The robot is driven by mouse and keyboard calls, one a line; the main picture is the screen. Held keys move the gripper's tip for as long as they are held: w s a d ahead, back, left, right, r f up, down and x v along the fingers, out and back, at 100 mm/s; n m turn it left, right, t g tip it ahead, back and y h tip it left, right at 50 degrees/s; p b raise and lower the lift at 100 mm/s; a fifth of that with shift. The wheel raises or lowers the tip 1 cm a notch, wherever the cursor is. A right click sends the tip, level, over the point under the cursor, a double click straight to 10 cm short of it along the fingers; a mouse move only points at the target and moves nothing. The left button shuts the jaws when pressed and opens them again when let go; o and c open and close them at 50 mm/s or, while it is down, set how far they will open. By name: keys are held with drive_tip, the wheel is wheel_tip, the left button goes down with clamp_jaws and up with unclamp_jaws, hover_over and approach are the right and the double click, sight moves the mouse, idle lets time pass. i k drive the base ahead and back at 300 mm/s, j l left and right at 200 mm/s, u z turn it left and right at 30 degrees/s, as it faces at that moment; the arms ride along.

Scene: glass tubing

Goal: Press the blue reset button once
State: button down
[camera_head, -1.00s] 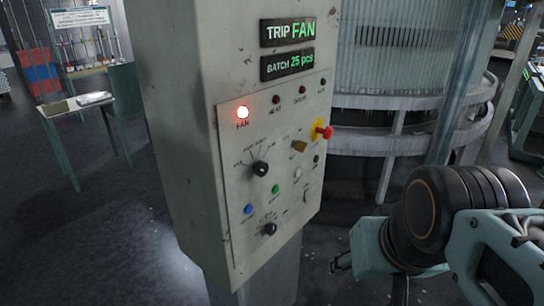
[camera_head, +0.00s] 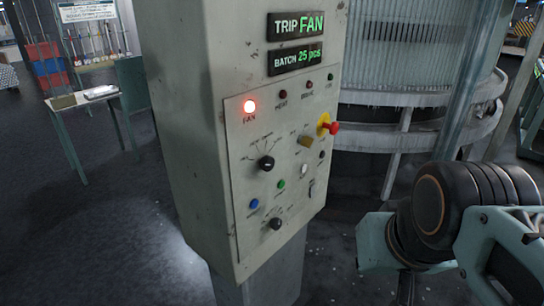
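The blue button (camera_head: 254,204) sits at the lower left of the grey control panel (camera_head: 240,165), left of a green button (camera_head: 281,184). It is uncovered and nothing touches it. The panel's display reads TRIP FAN (camera_head: 297,26), and the red FAN lamp (camera_head: 249,106) is lit. My arm shows at the right edge, apart from the panel.
Close to the blue button are a lower black knob (camera_head: 275,224) and an upper black knob (camera_head: 266,163). A red emergency knob (camera_head: 333,128) sticks out at the panel's right edge. A green side table (camera_head: 85,101) stands at the left. Open floor lies left of the box.

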sight(254, 203)
drive_tip(key=j, duration=0.7)
drive_tip(key=k+j+z, duration=0.1)
drive_tip(key=j, duration=0.6)
